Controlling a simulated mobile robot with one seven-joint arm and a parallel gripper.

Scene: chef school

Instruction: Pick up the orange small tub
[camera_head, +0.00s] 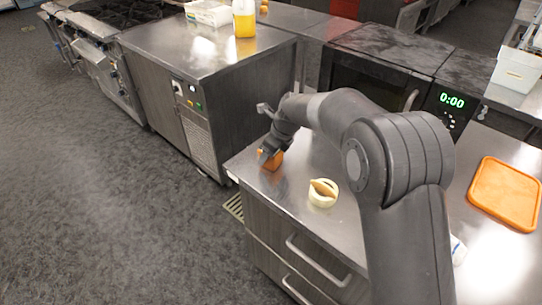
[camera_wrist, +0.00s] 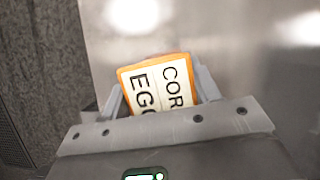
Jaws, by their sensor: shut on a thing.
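The orange small tub (camera_head: 272,161) is at the left corner of the steel counter in the head view. In the wrist view the tub (camera_wrist: 157,86) shows a pale label with black letters reading "COR" and "EG", partly cut off by the gripper body. My gripper (camera_head: 268,152) reaches down over the tub, with a finger on each side of it. In the wrist view my gripper (camera_wrist: 163,92) is shut on the tub. I cannot tell whether the tub touches the counter. Its lower part is hidden in the wrist view.
An orange tray (camera_head: 506,194) lies at the right. A microwave (camera_head: 377,77) stands behind. A steel cabinet (camera_head: 205,100) stands left across a gap, bearing a yellow bottle (camera_head: 244,22).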

